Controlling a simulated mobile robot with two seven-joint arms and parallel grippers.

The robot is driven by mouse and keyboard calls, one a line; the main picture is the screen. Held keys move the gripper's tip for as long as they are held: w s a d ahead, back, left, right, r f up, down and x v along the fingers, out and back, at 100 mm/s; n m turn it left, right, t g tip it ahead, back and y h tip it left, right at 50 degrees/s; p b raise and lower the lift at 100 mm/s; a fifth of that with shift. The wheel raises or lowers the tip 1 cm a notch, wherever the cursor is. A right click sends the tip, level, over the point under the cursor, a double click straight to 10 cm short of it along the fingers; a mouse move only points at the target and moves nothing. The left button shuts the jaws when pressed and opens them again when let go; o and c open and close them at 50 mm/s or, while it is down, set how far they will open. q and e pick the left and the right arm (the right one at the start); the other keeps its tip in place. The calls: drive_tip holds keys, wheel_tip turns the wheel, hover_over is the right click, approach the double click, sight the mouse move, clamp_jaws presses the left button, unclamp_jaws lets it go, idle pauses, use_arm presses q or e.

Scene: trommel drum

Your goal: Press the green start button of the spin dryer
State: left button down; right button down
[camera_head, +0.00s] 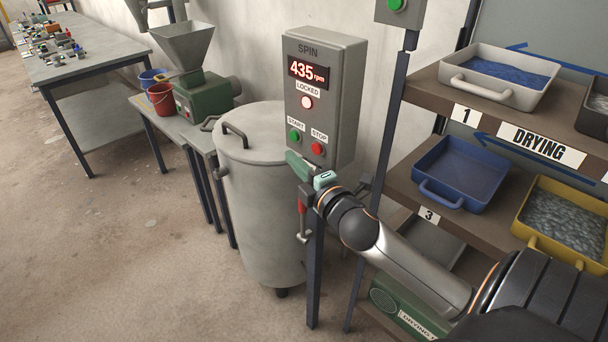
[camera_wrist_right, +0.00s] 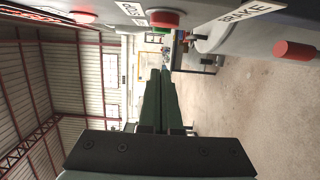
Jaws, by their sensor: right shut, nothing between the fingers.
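The grey spin dryer control box (camera_head: 325,95) shows 435 rpm on its red display (camera_head: 308,70), with a lit LOCKED lamp (camera_head: 306,102). The green start button (camera_head: 295,135) is at the box's lower left, beside the red stop button (camera_head: 317,149). My right gripper (camera_head: 291,157) is shut and empty, with its green fingertips just below the start button; contact with it is not visible. In the right wrist view the shut fingers (camera_wrist_right: 160,72) point away below the red stop button (camera_wrist_right: 164,19); a small part of the green button (camera_wrist_right: 160,30) shows behind it. My left gripper is not in view.
The dryer drum (camera_head: 255,185) stands left of the box's post. A red brake handle (camera_head: 302,207) hangs below my gripper. A drying rack with a blue tray (camera_head: 459,172) and a yellow tray (camera_head: 563,222) is at right. The floor at left is free.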

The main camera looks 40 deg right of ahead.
drive_tip(key=shift+s+a, duration=0.25)
drive_tip(key=shift+s, duration=0.85)
drive_tip(key=shift+s+a, duration=0.2)
drive_tip(key=shift+s, duration=0.85)
